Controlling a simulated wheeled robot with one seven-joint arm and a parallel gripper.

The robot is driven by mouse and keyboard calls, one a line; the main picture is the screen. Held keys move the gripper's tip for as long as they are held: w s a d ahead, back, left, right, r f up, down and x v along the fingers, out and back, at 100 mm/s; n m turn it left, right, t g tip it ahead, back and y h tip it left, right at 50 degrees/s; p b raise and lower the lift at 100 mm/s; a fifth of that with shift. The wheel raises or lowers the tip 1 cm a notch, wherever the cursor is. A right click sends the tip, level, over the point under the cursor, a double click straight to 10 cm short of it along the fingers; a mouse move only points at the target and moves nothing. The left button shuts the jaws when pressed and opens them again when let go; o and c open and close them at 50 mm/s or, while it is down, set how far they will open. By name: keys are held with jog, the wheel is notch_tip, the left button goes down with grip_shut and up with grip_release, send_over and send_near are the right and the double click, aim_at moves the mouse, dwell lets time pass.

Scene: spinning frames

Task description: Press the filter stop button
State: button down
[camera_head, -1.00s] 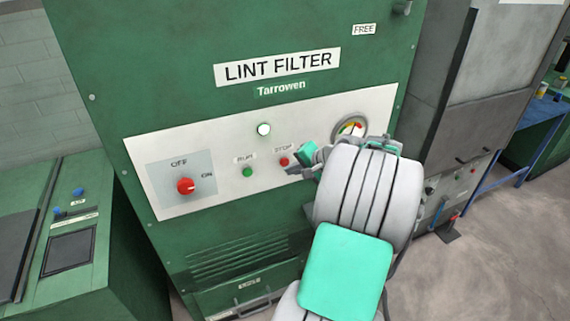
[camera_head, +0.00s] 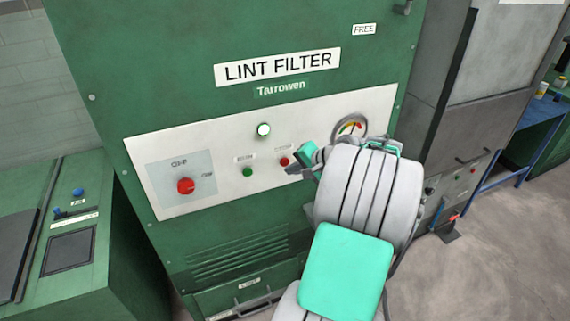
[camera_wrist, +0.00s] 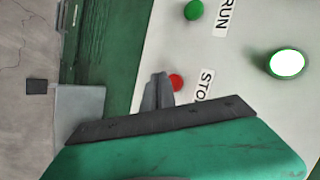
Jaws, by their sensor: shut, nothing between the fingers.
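The lint filter is a green cabinet (camera_head: 240,50) with a white control panel (camera_head: 220,137). The red stop button (camera_head: 284,162) sits on the panel, right of the green run button (camera_head: 247,172). In the wrist view the red stop button (camera_wrist: 176,82) shows beside my fingertips, next to its STOP label (camera_wrist: 205,84), which is partly hidden. My gripper (camera_head: 292,170) is shut and empty, its tips just below and right of the button in the head view. It also shows in the wrist view (camera_wrist: 157,78). I cannot tell whether the tips touch the button or panel.
A red OFF/ON knob (camera_head: 186,186) is at the panel's left, a white lamp (camera_head: 264,129) above the buttons and a gauge (camera_head: 350,128) at right, partly behind my arm. A green machine (camera_head: 75,240) stands left, a grey one (camera_head: 440,100) right.

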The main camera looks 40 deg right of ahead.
jog(key=shift+w, duration=0.1)
jog(key=shift+w+d, duration=0.15)
jog(key=shift+w, duration=0.15)
jog(key=shift+w+d+p, duration=0.15)
jog(key=shift+w+p, duration=0.2)
jog(key=shift+w, duration=0.2)
dwell(0.7)
jog(key=shift+s, duration=0.15)
jog(key=shift+s+a, duration=0.3)
jog(key=shift+s, duration=0.5)
jog(key=s, duration=0.2)
jog(key=s+a, duration=0.1)
jog(key=s, duration=0.1)
jog(key=shift+s+a+p, duration=0.2)
jog(key=shift+s+p, duration=0.2)
